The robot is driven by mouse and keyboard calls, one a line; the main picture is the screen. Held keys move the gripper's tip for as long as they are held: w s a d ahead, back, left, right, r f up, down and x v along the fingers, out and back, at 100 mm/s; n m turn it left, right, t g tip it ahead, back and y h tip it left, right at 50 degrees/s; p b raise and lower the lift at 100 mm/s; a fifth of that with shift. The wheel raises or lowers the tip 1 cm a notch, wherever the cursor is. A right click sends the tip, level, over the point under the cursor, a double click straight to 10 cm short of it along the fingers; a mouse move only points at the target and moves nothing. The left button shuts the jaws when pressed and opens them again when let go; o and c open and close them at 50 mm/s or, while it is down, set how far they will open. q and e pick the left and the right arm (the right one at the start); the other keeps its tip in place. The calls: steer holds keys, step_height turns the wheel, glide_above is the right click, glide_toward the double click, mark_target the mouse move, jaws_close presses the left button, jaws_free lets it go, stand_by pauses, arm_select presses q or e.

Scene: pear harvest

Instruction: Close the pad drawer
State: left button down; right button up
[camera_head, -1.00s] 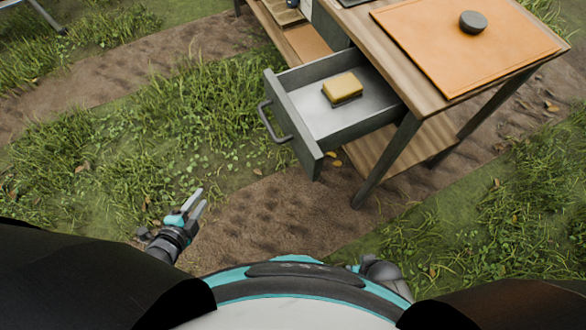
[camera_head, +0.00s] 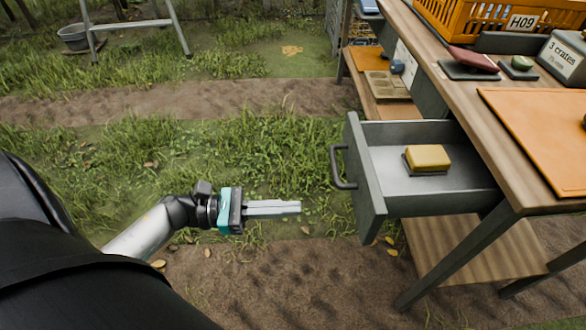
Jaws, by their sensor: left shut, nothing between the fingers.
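The pad drawer (camera_head: 373,190) is grey and stands pulled out to the left from under the wooden table. Its bar handle (camera_head: 338,168) is on the front panel, facing left. A yellow sponge-like pad (camera_head: 428,157) with a dark underside lies inside on the drawer floor. My left gripper (camera_head: 298,207) is shut and empty, its fingers pointing right, to the left of the drawer front and a little below the handle in the picture. A gap shows between the fingertips and the drawer. My right gripper is not in view.
The wooden table (camera_head: 470,118) carries an orange crate (camera_head: 440,18), an orange board (camera_head: 535,130), a grey box reading "3 crates" (camera_head: 562,58) and small pads. A lower shelf (camera_head: 455,262) lies beneath. Grass and bare soil are open to the left.

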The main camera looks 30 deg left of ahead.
mark_target(361, 205)
arm_select(q)
steer(key=b+x, duration=0.1)
steer(key=x, duration=0.9)
steer(key=shift+w+d, duration=0.4)
steer(key=shift+d, duration=0.05)
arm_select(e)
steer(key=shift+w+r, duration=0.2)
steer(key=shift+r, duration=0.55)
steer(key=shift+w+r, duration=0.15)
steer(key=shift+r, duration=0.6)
arm_select(q)
steer(key=shift+d, duration=0.15)
